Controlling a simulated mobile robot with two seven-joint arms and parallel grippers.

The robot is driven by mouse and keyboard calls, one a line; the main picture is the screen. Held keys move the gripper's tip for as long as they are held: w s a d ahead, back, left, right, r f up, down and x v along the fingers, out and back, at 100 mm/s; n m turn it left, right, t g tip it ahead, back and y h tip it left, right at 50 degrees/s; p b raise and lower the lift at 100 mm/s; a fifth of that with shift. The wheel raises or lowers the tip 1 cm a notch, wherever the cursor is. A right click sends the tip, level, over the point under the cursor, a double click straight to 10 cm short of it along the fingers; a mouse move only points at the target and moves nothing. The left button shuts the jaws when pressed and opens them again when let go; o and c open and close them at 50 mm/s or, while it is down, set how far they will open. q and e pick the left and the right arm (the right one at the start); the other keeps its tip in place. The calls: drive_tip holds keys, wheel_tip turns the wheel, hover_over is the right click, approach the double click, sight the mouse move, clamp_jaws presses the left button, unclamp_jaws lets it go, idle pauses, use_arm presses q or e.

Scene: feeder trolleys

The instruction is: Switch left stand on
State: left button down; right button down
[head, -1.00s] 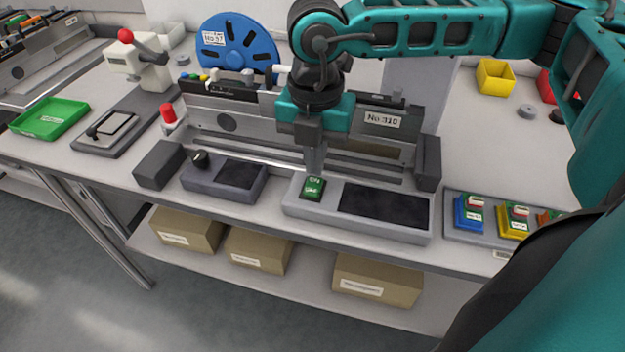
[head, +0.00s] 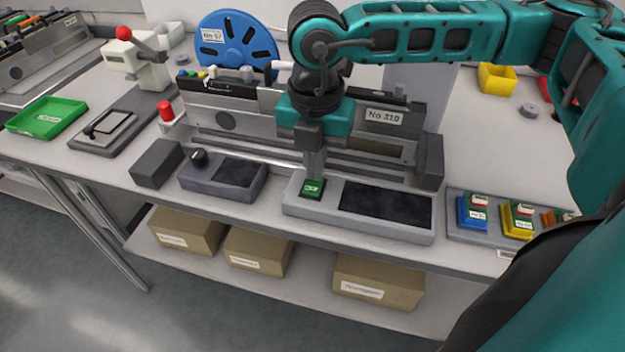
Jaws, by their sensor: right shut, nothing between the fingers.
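The stand's grey control box (head: 297,206) lies at the front of the table, with a dark screen on its right part. A green rocker switch (head: 312,188) with white lettering sits at its left end; the lettering is too small to read surely. My right gripper (head: 315,176) points down, shut and empty, with its fingertips at the switch's back edge. They look to be touching it and hide part of it. My left gripper is out of view.
A feeder rail labelled No 310 (head: 384,117) stands behind the box. A small box with a black knob (head: 199,157) is to the left. A tray with blue and yellow blocks (head: 476,237) is at the right. A blue reel (head: 237,45) stands behind.

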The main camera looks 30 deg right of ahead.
drive_tip(key=shift+f, duration=0.3)
drive_tip(key=shift+r+p, duration=1.95)
drive_tip(key=shift+r, duration=1.6)
